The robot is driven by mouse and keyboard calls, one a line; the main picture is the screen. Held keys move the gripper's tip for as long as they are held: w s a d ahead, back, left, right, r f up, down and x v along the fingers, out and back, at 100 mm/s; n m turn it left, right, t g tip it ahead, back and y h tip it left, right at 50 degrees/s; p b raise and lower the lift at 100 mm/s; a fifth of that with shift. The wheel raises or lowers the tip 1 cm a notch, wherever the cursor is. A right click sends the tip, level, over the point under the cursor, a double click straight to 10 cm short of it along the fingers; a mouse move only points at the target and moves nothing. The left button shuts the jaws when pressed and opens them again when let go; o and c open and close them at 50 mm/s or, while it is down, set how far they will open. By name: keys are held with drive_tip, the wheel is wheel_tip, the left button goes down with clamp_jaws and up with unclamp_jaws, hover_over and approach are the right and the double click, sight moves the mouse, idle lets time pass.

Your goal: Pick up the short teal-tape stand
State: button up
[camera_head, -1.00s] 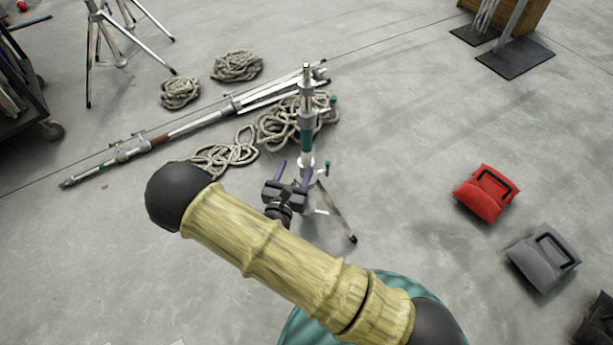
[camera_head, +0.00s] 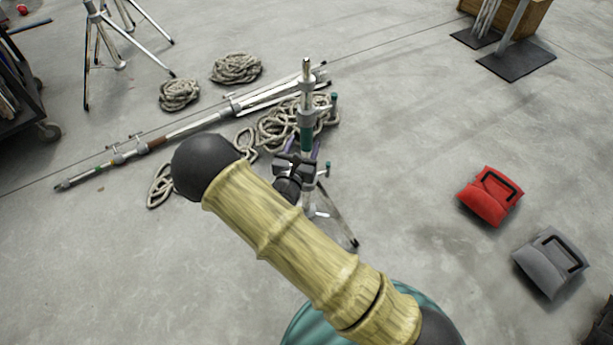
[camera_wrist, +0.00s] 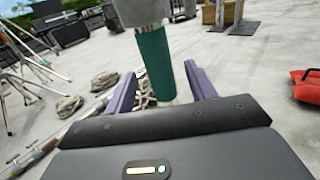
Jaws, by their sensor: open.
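The short stand (camera_head: 307,103) with a teal tape band stands upright in the head view, its legs spread on the floor. Its teal tape (camera_head: 306,138) shows just above my gripper (camera_head: 303,152). In the wrist view the teal-taped section (camera_wrist: 155,62) of the post rises between the two purple fingers of my gripper (camera_wrist: 160,88). The fingers are apart, one on each side of the post, with a visible gap to it on both sides. My arm hides part of the stand's lower section and legs in the head view.
A long folded stand (camera_head: 170,132) lies on the floor behind and left, among rope coils (camera_head: 236,68). A taller tripod (camera_head: 120,35) stands at the back left beside a dark cart (camera_head: 25,85). Red (camera_head: 490,196) and grey (camera_head: 550,262) sandbags lie right. Floor between is clear.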

sight(304, 139)
drive_tip(key=b+x, duration=0.1)
drive_tip(key=x, duration=0.2)
drive_tip(key=shift+w+f+b, duration=0.15)
drive_tip(key=shift+w+b, duration=0.2)
drive_tip(key=shift+b, duration=0.05)
drive_tip(key=shift+w, duration=0.25)
clamp_jaws()
drive_tip(key=shift+r, duration=0.4)
